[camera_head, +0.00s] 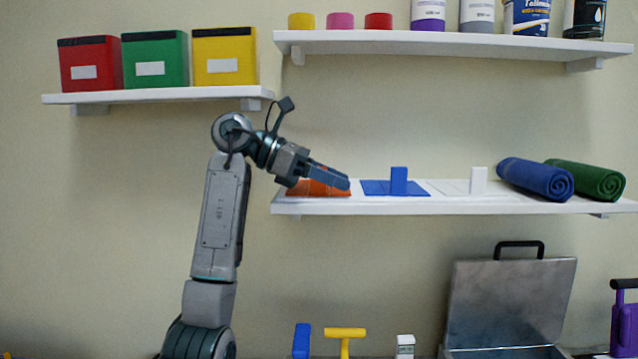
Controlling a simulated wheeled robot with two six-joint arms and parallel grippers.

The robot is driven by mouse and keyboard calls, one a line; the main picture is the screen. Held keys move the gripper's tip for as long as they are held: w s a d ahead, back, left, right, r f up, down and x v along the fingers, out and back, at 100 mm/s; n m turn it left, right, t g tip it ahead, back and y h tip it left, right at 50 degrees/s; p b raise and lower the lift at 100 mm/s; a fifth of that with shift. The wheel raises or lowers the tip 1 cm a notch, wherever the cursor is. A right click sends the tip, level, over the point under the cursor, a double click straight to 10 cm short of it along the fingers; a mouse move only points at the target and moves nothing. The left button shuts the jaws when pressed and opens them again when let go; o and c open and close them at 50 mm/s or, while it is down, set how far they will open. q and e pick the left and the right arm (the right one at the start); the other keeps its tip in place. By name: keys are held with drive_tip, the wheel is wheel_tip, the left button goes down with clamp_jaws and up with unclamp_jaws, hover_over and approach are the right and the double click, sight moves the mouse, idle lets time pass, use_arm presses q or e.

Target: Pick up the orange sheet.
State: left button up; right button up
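The orange sheet (334,191) lies at the left end of the middle wall shelf (420,208). My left gripper (332,178) reaches in from the left, angled down to the right, and covers much of the sheet from this view. Its fingers overlap into one blue-grey shape, so I cannot tell whether they are apart, shut or touching the sheet. Any upright tab on the orange sheet is hidden behind the gripper. My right gripper is not in view.
On the same shelf are a blue sheet (375,188) and a white sheet (446,187), each with an upright tab, then rolled blue (530,177) and green (585,179) towels. An upper shelf (440,45) hangs above. An open metal case (510,300) stands below.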

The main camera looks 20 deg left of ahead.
use_arm(q)
drive_tip(key=shift+a, duration=0.1)
clamp_jaws()
drive_tip(key=shift+r, duration=0.1)
